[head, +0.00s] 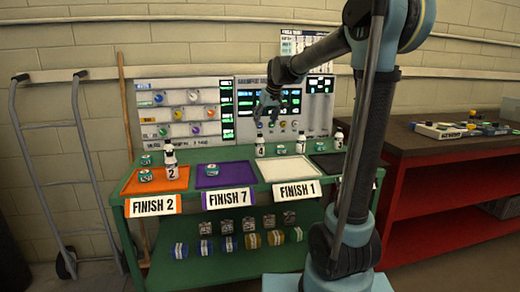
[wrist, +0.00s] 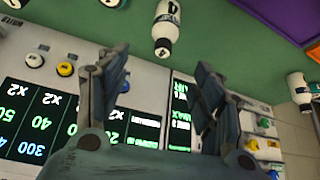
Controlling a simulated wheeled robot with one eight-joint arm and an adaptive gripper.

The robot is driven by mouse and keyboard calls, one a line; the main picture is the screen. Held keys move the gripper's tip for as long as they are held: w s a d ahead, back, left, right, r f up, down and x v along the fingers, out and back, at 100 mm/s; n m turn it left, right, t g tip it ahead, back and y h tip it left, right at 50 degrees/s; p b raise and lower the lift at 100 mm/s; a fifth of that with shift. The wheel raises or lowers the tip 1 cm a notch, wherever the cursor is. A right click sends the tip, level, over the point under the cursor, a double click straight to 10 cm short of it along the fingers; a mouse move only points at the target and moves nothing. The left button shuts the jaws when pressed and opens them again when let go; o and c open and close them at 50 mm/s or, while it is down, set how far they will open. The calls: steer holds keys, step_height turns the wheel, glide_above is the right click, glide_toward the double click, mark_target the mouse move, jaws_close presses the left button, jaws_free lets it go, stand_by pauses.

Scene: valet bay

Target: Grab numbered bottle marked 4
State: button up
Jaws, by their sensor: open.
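The white bottle with a dark cap marked 4 (head: 260,144) stands upright at the back of the green bench, with a white 4 label at its front. In the wrist view, which looks upside down, a white bottle (wrist: 166,22) that appears to be this one lies beyond the fingertips, with a 4 label at the top edge. My gripper (head: 268,112) is above and behind the bottle, near the scoreboard panel. In the wrist view its two fingers (wrist: 160,66) are spread, with nothing between them.
A small can (head: 281,149) and another white bottle (head: 301,144) stand to the right. Bottle 2 (head: 169,158) stands by the orange tray (head: 133,184). The lit panel (head: 255,105) rises close behind my gripper.

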mark_target(258, 142)
steer(key=x, duration=0.9)
steer(key=shift+w+f, duration=0.1)
steer(key=shift+f, duration=0.15)
steer(key=shift+s+x, duration=0.1)
steer(key=shift+x, duration=1.35)
steer(key=shift+s+x, duration=0.15)
steer(key=shift+x, duration=1.3)
steer(key=shift+a+f, duration=0.1)
steer(key=c, duration=1.3)
